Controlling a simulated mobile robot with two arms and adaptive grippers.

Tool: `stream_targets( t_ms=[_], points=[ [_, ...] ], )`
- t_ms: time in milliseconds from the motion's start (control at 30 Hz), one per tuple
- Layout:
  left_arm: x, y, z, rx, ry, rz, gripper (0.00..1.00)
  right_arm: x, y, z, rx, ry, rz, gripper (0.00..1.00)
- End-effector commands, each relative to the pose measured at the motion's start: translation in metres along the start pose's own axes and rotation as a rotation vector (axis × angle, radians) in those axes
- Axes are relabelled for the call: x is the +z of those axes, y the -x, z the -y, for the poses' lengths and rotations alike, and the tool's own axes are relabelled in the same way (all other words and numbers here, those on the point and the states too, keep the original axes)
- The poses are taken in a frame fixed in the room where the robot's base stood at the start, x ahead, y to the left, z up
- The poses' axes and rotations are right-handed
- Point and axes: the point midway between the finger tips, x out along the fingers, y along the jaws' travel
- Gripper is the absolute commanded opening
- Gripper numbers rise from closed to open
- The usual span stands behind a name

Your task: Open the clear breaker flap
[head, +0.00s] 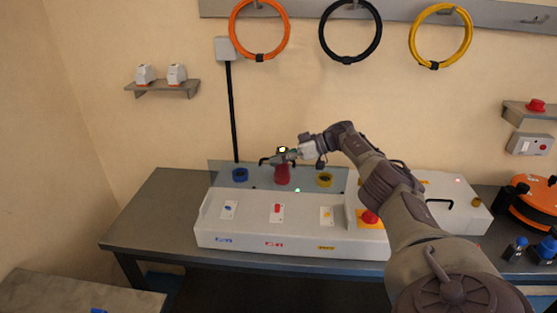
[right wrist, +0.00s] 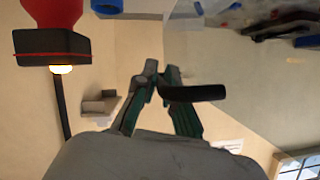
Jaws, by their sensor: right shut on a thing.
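The clear breaker flap (head: 339,179) is a see-through, greyish panel along the back of the white bench unit (head: 300,240). Its exact tilt is hard to tell. It also shows in the right wrist view as a pale clear sheet (right wrist: 225,60) at the upper right. My right gripper (head: 274,160) is over the flap area, beside the red cylinder. In the right wrist view my right gripper's fingers (right wrist: 160,82) are closed on a short black handle bar (right wrist: 200,93) that sticks out to the right. My left gripper is not in view.
A blue ring (head: 240,175), a red cylinder (head: 282,175) and a yellow ring (head: 324,180) are in a row at the unit's back. A red knob (head: 370,217) is beside my right arm. Orange equipment (head: 535,205) stands at right. The bench's left end (head: 160,205) is clear.

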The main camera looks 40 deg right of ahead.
Motion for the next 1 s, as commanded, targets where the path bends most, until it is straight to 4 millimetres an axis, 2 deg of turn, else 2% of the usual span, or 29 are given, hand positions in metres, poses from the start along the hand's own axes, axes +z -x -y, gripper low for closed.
stream_targets(
  t_ms=[167, 200, 233, 567, 667, 1000],
  points=[
    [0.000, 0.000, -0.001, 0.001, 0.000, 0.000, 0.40, 0.002, -0.001, 0.000, -0.001, 0.000, 0.004, 0.00],
    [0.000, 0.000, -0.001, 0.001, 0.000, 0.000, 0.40, 0.002, -0.001, 0.000, -0.001, 0.000, 0.005, 0.15],
    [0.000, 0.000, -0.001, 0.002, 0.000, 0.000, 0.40, 0.002, -0.001, 0.000, -0.001, 0.000, 0.005, 0.20],
    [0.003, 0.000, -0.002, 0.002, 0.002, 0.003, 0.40, 0.001, 0.002, 0.000, -0.001, 0.000, 0.002, 0.21],
    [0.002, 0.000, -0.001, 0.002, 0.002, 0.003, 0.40, 0.001, 0.011, 0.000, 0.000, 0.000, 0.002, 0.21],
    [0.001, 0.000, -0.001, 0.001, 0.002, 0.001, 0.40, 0.000, 0.064, -0.001, 0.001, -0.001, 0.003, 0.21]
  ],
)
